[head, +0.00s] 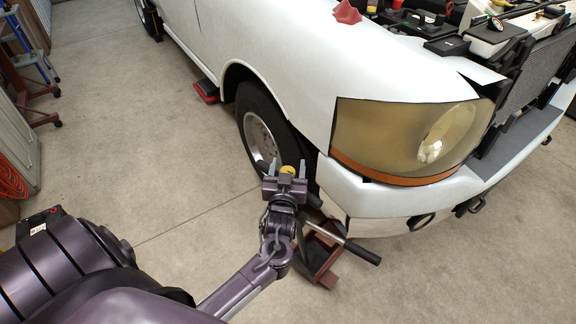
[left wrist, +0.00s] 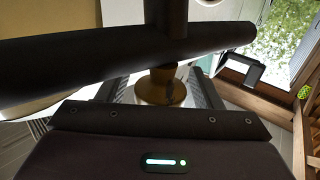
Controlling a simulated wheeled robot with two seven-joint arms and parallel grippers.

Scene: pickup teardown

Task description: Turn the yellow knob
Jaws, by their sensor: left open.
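The yellow knob (head: 288,170) shows small in the head view, beside the truck's front wheel, between the fingertips of my left gripper (head: 285,166). In the left wrist view the knob (left wrist: 160,88) looks dark yellow-brown and shaded, sitting below a thick dark bar (left wrist: 120,50). The fingers of my left gripper (left wrist: 160,84) stand apart on either side of it, and I cannot tell whether either touches it. The gripper is open. My right gripper is not in view.
A reddish-brown stand (head: 322,258) with a dark-gripped bar (head: 360,250) is on the floor beside my left gripper. The white truck (head: 290,60), with its front wheel (head: 262,132) and bumper (head: 400,200), stands close behind.

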